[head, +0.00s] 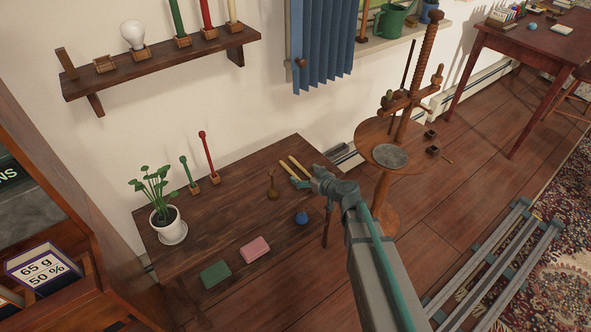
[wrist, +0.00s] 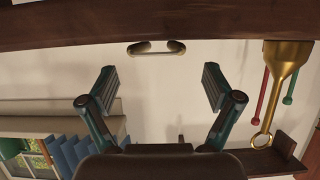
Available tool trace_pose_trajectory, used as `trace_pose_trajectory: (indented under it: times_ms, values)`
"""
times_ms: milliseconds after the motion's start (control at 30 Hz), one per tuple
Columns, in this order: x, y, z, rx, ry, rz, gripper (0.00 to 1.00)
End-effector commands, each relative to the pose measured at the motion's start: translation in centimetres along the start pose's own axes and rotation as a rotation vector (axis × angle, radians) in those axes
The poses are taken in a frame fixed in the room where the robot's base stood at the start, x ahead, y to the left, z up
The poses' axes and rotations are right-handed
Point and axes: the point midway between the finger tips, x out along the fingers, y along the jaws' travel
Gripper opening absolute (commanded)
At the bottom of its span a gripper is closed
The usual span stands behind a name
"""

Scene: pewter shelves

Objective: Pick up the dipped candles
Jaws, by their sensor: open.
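My gripper (head: 300,183) is at the near end of the candles in the head view. In the wrist view my gripper (wrist: 157,78) is open, with nothing between its fingers. I cannot tell the exact gap to the candles.
A brass ring-handled piece (head: 272,186) stands just left of the candles, also in the wrist view (wrist: 283,75).

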Motion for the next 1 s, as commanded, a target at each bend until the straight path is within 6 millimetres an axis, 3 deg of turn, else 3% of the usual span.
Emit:
trace_pose_trajectory:
  times_ms: [300, 567, 933, 1000]
  values:
    - [4.2, 0.3, -0.1, 0.000, 0.000, -0.001, 0.89]
    - [4.2, 0.3, 0.0, 0.000, 0.000, 0.000, 0.88]
    - [4.2, 0.2, 0.0, 0.000, 0.000, 0.000, 0.26]
    - [4.2, 0.2, 0.0, 0.001, 0.000, 0.000, 0.25]
